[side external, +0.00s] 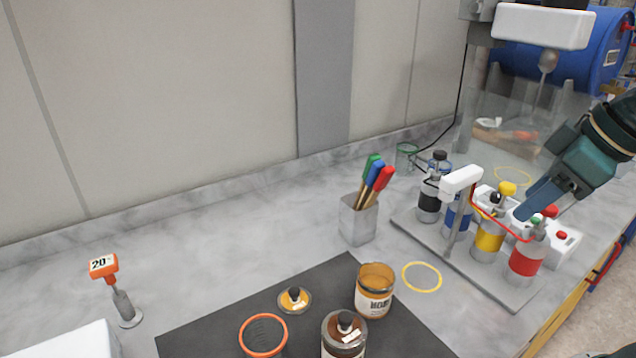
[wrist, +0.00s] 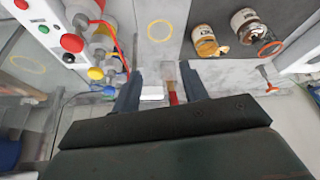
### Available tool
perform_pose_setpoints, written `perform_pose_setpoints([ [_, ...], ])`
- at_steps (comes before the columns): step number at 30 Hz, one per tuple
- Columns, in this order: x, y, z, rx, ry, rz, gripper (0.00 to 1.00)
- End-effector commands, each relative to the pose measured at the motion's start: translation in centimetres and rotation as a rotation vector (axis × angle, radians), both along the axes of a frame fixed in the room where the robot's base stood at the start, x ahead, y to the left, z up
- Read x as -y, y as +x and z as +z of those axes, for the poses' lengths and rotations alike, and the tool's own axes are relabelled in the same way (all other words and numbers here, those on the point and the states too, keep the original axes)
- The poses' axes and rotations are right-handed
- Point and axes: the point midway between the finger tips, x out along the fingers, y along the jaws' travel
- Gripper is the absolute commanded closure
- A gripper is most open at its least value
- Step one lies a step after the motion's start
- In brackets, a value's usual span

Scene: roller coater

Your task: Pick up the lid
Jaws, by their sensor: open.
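A small round lid with a dark knob and amber rim (side external: 294,299) lies on the dark mat (side external: 215,325) in the side view. An open amber jar (side external: 375,292) stands to its right, and a jar with a dark knob on top (side external: 344,338) stands in front. My gripper (side external: 532,208) is far to the right, above the rack of coloured bottles. In the wrist view my gripper (wrist: 162,67) has its two fingers apart. The jars (wrist: 205,40) show beyond the fingers there. I cannot clearly make out the lid in the wrist view.
An orange-rimmed cup (side external: 263,336) stands left of the jars. A metal holder with coloured-handled brushes (side external: 358,220) stands behind the mat. The bottle rack (side external: 470,255) is beneath my gripper. An orange-headed gauge (side external: 103,266) stands far left.

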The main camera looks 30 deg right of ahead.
Motion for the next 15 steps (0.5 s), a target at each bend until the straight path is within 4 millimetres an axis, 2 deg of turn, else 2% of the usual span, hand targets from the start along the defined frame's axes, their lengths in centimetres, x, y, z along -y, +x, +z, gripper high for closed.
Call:
perform_pose_setpoints([
  [7,-3.1,4.9,0.9,-0.047,-0.038,0.242,0.56],
  [15,-6.9,10.0,0.6,-0.086,-0.071,0.505,0.56],
])
